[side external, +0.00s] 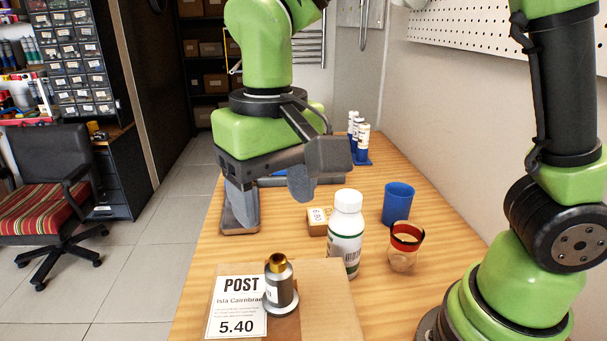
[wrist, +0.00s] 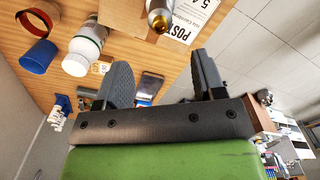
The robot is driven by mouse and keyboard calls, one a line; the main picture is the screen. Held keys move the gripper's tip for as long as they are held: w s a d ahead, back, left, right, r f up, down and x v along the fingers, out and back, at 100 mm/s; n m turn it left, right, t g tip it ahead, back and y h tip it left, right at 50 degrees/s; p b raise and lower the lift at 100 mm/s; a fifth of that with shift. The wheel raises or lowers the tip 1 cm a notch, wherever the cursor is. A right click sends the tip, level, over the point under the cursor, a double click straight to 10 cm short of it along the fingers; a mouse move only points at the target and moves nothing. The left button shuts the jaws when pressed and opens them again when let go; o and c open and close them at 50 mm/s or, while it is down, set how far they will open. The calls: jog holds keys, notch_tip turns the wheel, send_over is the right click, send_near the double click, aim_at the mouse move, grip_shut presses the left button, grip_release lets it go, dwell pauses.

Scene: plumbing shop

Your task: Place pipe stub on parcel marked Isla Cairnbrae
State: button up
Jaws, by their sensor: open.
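The pipe stub (side external: 280,288) is a grey metal cylinder with a flanged foot and a brass-coloured top. It stands upright on the brown cardboard parcel (side external: 330,305), at the right edge of its white label (side external: 237,307) reading "POST", "Isla Cairnbrae" and "5.40". Part of the label is hidden behind the stub. My gripper (side external: 271,203) is open and empty, behind and above the parcel, apart from the stub. In the wrist view the stub (wrist: 158,14) and parcel (wrist: 124,16) show at the top edge, beyond my open fingers (wrist: 161,62).
A white bottle (side external: 346,235) stands against or close behind the parcel. To its right are a blue cup (side external: 398,204) and a red-banded glass (side external: 404,250). White tubes (side external: 361,140) stand farther back.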

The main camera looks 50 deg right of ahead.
jog(key=s+d+r+m+t+y, duration=0.1)
jog(key=s+d+r+t+y, duration=0.1)
jog(key=s+d+r+t, duration=0.4)
jog(key=s+d+t, duration=0.1)
jog(key=s+d, duration=0.3)
jog(key=shift+s+d+r+m, duration=0.15)
jog(key=shift+d+m, duration=0.1)
jog(key=shift+m, duration=0.15)
